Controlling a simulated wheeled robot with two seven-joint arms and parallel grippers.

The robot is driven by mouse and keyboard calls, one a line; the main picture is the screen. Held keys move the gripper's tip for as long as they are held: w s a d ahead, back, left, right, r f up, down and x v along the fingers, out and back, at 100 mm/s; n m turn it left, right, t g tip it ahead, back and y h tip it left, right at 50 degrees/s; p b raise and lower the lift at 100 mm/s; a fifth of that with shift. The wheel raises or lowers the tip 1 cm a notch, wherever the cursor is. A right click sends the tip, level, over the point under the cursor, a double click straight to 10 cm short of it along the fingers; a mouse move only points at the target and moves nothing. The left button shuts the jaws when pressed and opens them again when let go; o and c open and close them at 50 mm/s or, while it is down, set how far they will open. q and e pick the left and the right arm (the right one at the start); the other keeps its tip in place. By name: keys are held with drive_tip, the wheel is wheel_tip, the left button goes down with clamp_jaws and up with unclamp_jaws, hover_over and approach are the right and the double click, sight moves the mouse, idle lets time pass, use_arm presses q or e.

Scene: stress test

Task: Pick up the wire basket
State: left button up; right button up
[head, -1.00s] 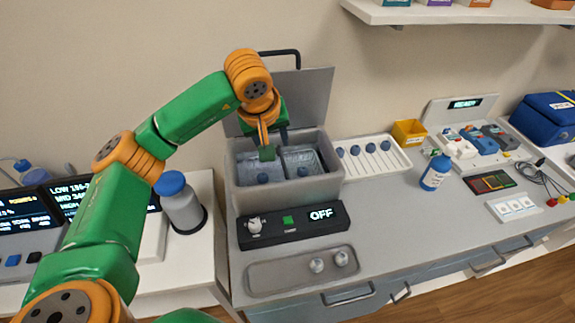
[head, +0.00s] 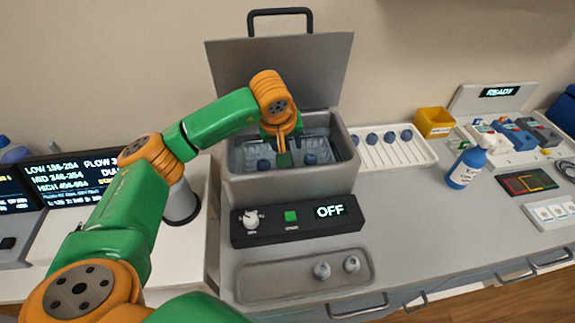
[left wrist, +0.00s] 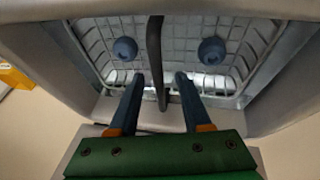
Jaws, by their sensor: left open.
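The wire basket (head: 318,145) sits inside the open grey bath (head: 290,188), with two blue-capped items in it. The left wrist view shows its mesh (left wrist: 178,52) and a dark bar (left wrist: 154,60) that looks like its handle. My left gripper (head: 284,155) points down over the basket. In the left wrist view its fingers (left wrist: 156,80) are open, one on each side of the bar, with gaps and nothing gripped. Part of the basket is hidden behind the gripper in the head view. My right gripper is not in view.
The bath's raised lid (head: 285,72) stands behind my left gripper. A control panel reading OFF (head: 300,219) is in front. A white rack (head: 415,158) and a blue bottle (head: 467,167) stand to the right. A metal tray (head: 290,283) lies in front.

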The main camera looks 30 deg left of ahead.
use_arm(q)
drive_tip(key=shift+x, duration=1.4)
drive_tip(key=shift+f, duration=0.25)
clamp_jaws()
idle(0.8)
